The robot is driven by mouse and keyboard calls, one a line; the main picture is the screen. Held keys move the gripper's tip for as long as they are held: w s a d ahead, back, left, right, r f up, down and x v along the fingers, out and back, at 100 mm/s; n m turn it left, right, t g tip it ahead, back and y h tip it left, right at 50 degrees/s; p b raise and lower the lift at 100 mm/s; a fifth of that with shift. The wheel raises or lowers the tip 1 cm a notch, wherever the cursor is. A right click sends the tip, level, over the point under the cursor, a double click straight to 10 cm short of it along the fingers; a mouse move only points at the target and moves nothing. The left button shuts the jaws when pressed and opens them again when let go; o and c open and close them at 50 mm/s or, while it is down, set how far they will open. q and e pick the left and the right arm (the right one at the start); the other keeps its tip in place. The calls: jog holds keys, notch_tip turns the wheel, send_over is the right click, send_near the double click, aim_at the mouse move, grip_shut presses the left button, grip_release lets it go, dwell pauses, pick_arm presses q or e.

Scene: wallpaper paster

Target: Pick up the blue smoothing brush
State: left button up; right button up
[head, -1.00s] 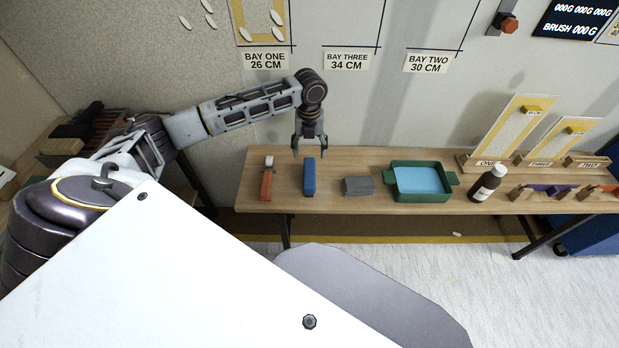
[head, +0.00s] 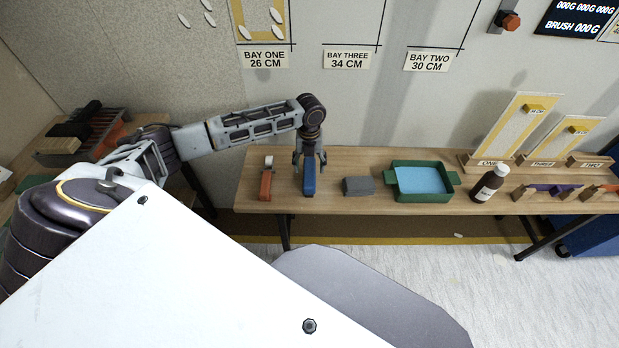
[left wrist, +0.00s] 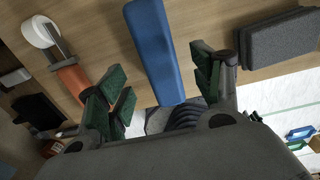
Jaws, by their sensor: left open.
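The blue smoothing brush (head: 309,182) lies on the wooden bench, its long side running from back to front. In the left wrist view the brush (left wrist: 158,52) shows between the spread fingers, with dark bristles or a dark part at its near end. My left gripper (head: 309,168) is open and low over the brush in the head view, partly covering its far end. In the left wrist view its green-padded fingers (left wrist: 163,98) stand one on each side of the brush, apart from it as far as I can see. My right gripper is not in view.
On the bench, an orange-handled tool (head: 266,183) lies left of the brush and a grey block (head: 358,186) right of it. Further right are a green tray (head: 425,195) with blue inside and a brown bottle (head: 488,184). The wall (head: 350,100) rises behind the bench.

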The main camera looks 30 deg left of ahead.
aim_at(310, 171)
pick_arm(q)
jog(key=shift+f, duration=0.4)
notch_tip(310, 171, down, 2)
jog(key=shift+b, duration=0.45)
jog(key=shift+f, duration=1.2)
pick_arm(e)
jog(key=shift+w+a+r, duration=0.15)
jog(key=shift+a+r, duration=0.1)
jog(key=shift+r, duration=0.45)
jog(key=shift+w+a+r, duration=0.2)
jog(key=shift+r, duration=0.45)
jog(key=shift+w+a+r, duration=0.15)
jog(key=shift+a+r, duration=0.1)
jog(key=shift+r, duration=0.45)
pick_arm(q)
jog(key=shift+w, duration=0.1)
jog(key=c, duration=1.3)
jog(key=shift+r, duration=0.2)
